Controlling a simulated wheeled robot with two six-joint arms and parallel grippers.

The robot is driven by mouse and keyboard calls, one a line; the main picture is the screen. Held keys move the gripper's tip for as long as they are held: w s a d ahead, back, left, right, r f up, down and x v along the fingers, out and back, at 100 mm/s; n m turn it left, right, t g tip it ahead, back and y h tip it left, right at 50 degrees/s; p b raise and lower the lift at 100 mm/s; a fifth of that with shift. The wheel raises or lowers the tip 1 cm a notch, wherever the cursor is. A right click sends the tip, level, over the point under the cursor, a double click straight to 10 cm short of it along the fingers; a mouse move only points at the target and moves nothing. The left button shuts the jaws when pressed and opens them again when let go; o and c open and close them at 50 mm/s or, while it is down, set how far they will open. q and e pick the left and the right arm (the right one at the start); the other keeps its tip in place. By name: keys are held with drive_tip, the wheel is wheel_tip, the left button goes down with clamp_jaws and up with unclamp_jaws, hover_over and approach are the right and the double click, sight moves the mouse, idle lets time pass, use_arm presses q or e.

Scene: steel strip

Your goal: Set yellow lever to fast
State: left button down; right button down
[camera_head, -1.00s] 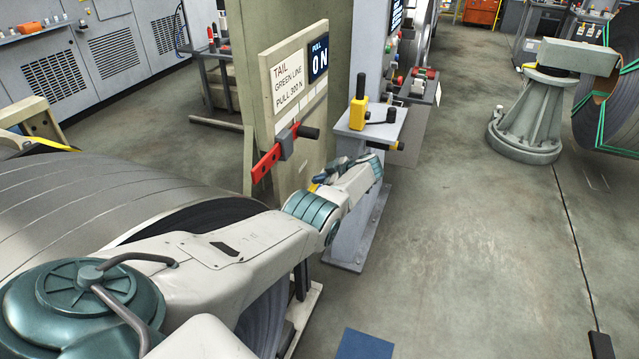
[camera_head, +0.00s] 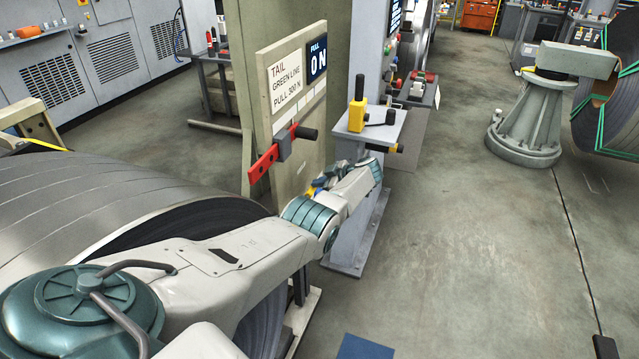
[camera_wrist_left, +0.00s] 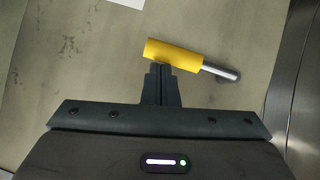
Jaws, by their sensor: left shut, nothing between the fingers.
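The yellow lever shows in the left wrist view as a yellow handle (camera_wrist_left: 172,54) on a bare metal rod that runs to the right. A small yellow piece (camera_head: 312,190) beside my left gripper in the head view may be the same handle. My left gripper (camera_wrist_left: 162,70) is shut and empty, its fingertips right at the handle's near side. I cannot tell whether they touch it. In the head view the gripper (camera_head: 324,180) is small and partly hidden by my left wrist. I see no "fast" mark. My right gripper is not in view.
A grey pedestal (camera_head: 398,122) bears a yellow block with an upright black handle (camera_head: 357,113). Left of it stand a "TAIL" sign board (camera_head: 284,72) and a red bar (camera_head: 263,163). A large steel coil (camera_head: 120,190) lies under my left arm.

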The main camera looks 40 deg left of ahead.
use_arm(q)
drive_tip(key=w+d+r+p, duration=0.1)
drive_tip(key=w+d+r, duration=0.1)
drive_tip(key=d+r, duration=0.6)
drive_tip(key=shift+w+d+r+p, duration=0.3)
drive_tip(key=shift+w+d+r, duration=0.05)
drive_tip(key=shift+r, duration=0.4)
drive_tip(key=shift+d, duration=0.1)
